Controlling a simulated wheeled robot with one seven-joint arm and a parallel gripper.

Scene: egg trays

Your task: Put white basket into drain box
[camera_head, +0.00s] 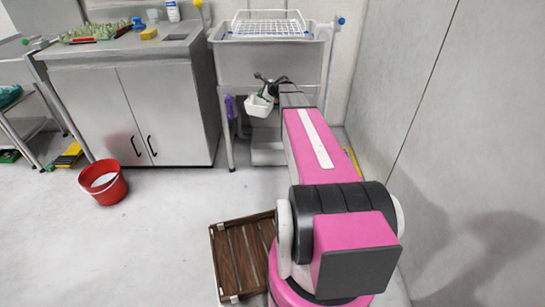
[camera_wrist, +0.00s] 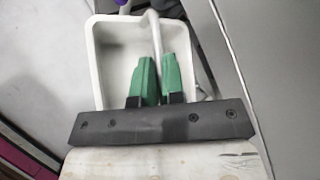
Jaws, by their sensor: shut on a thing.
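The white basket (camera_head: 258,106) hangs from my gripper (camera_head: 267,88) in front of the grey sink-like box on legs. In the wrist view the basket (camera_wrist: 116,62) is an open square tub with a handle bar. The green fingertips of my gripper (camera_wrist: 159,72) are shut on that handle, above the tub's inside. The grey box (camera_head: 268,62), the likely drain box, stands behind the gripper, with its rim higher than the basket in the picture. A white wire rack (camera_head: 268,27) sits at its top.
A steel cabinet (camera_head: 130,100) stands to the left, with an egg tray (camera_head: 95,32) and yellow sponge (camera_head: 148,33) on top. A red bucket (camera_head: 104,183) and brown slatted crate (camera_head: 240,262) are on the floor. A wall (camera_head: 420,90) closes the right side.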

